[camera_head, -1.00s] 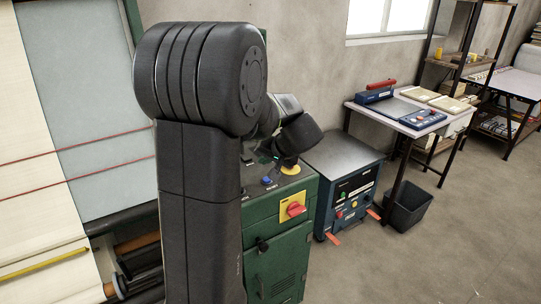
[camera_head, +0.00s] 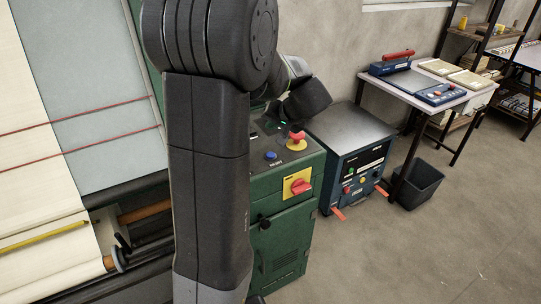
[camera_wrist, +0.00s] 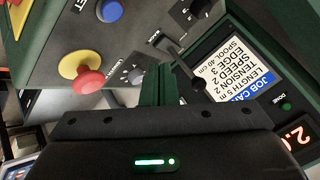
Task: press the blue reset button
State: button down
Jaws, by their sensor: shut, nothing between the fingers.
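The blue reset button (camera_head: 270,155) sits on the sloped top of the green control cabinet (camera_head: 286,232), left of a red mushroom button. It also shows at the top of the wrist view (camera_wrist: 110,11), unobstructed. In the wrist view my gripper (camera_wrist: 160,72) is shut and empty, its fingers over the panel and below and right of the blue button, apart from it. In the head view my arm hides the fingers; the dark wrist is above the back of the panel.
The red mushroom button on its yellow base (camera_wrist: 88,80) is close to the fingers. Dials and a job card screen (camera_wrist: 240,70) are nearby. A red rotary switch (camera_head: 301,187) is on the cabinet front. A blue machine (camera_head: 352,165) stands right of the cabinet.

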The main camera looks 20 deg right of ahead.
jog(key=b, duration=0.5)
send_over(272, 156)
notch_tip(272, 156, down, 7)
jog(key=shift+s+f, duration=0.1)
jog(key=shift+f, duration=0.45)
jog(key=shift+f+b, duration=0.1)
jog(key=shift+b, duration=0.35)
dwell(0.9)
jog(key=shift+f+b, duration=0.3)
jog(key=shift+b, duration=0.2)
jog(key=shift+f+b, duration=0.45)
jog(key=shift+b, duration=0.15)
dwell(0.6)
jog(key=shift+r, duration=0.1)
jog(key=shift+r+p, duration=0.4)
jog(key=shift+r, duration=0.4)
jog(key=shift+r+p, duration=1.35)
jog(key=shift+r, duration=1.15)
